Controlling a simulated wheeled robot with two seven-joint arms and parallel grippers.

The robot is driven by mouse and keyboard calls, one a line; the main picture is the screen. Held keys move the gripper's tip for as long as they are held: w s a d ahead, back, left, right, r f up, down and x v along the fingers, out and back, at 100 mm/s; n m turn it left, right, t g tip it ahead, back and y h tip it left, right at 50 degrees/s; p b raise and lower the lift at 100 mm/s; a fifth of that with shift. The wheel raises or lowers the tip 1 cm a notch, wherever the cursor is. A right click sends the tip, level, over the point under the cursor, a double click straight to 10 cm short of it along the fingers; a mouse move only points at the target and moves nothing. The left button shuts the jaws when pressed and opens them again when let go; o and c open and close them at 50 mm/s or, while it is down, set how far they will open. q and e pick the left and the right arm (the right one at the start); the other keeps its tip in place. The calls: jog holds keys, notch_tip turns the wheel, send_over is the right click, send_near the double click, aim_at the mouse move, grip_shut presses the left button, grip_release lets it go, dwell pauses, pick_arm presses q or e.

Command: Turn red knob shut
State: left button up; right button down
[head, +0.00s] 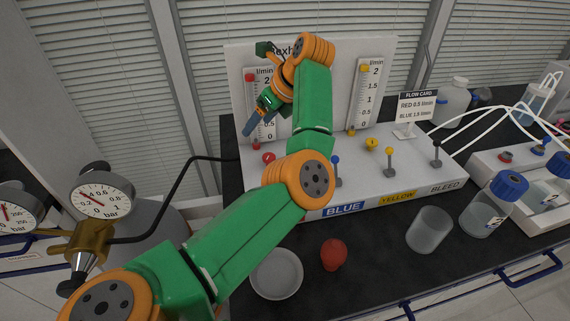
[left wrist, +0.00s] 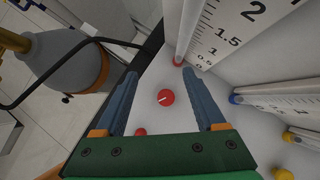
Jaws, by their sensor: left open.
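The red knob (head: 268,157) is a small round knob with a white mark, on the white panel box (head: 425,172) below the left flow meter. In the left wrist view the red knob (left wrist: 166,97) lies between the two fingers, seen past their tips, with floor of the panel visible around it. My left gripper (head: 253,124) is open and points down, above the knob and apart from it. Its blue-grey fingers (left wrist: 160,76) stand wide on either side in the left wrist view. A second red part (left wrist: 141,132) is partly hidden by the gripper body. My right gripper is not in view.
Flow meter scales (head: 369,95) stand behind the panel; my arm hides the middle one. A yellow knob (head: 371,143) and levers (head: 389,157) stand to the right. A red object (head: 333,254), a dish (head: 277,275) and a beaker (head: 429,229) stand in front.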

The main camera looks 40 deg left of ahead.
aim_at(269, 156)
pick_arm(q)
jog(key=w+d+f+h, duration=0.1)
jog(key=d+f+h, duration=0.15)
jog(key=d, duration=0.25)
jog(key=x, duration=0.5)
jog(key=shift+s+a+f, duration=0.1)
jog(key=shift+s+a, duration=0.1)
jog(key=shift+s, duration=0.15)
jog(key=shift+w+a+f, duration=0.1)
jog(key=shift+f, duration=0.25)
grip_shut()
